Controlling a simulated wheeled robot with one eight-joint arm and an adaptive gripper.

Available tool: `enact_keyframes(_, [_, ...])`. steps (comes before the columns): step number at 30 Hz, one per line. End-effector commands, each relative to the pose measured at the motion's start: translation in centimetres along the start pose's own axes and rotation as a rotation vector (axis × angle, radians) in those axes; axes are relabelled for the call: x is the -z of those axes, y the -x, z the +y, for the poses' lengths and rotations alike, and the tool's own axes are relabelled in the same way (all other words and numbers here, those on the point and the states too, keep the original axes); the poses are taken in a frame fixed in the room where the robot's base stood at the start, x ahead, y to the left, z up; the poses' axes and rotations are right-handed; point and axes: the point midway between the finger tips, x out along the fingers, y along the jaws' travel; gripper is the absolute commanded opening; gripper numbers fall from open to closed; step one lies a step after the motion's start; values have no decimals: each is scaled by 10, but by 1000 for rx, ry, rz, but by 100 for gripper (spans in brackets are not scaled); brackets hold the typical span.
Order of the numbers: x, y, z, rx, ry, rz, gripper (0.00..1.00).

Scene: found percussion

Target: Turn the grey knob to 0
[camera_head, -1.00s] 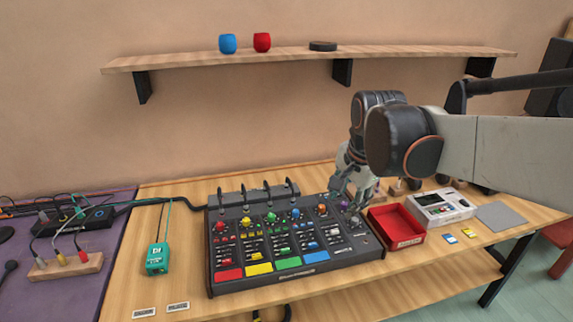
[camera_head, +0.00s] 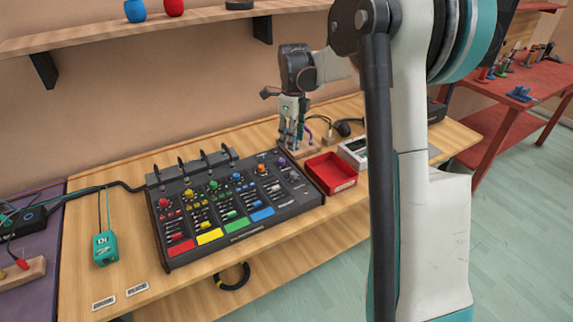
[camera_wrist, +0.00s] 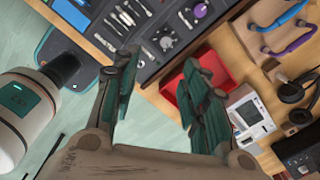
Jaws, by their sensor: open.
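The dark mixer (camera_head: 238,226) with coloured knobs and pads lies on the wooden table, left of centre in the head view. In the wrist view its panel (camera_wrist: 150,73) fills the upper middle. A pale grey round knob (camera_wrist: 166,42) shows there, with a purple knob (camera_wrist: 200,10) above and right of it. I cannot make out the grey knob's setting or its scale. My gripper (camera_head: 293,138) points down, seen near the mixer's back right corner. In the wrist view my gripper (camera_wrist: 160,64) has its fingers apart, with nothing between them.
A red tray (camera_head: 330,173) stands just right of the mixer, and a white device (camera_head: 353,153) is beyond it. A teal box (camera_head: 105,247) lies to the left. A shelf (camera_head: 190,18) runs above. Headphones (camera_wrist: 292,90) and cables lie near the tray.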

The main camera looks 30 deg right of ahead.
Motion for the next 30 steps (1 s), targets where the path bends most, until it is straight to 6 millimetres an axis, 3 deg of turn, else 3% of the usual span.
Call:
enact_keyframes(4, [0,-14,-16,-20,-123,19,41])
enact_keyframes(11, [1,-30,-19,-26,-162,25,41])
enact_keyframes(30, [3,-142,-16,-25,-158,24,41])
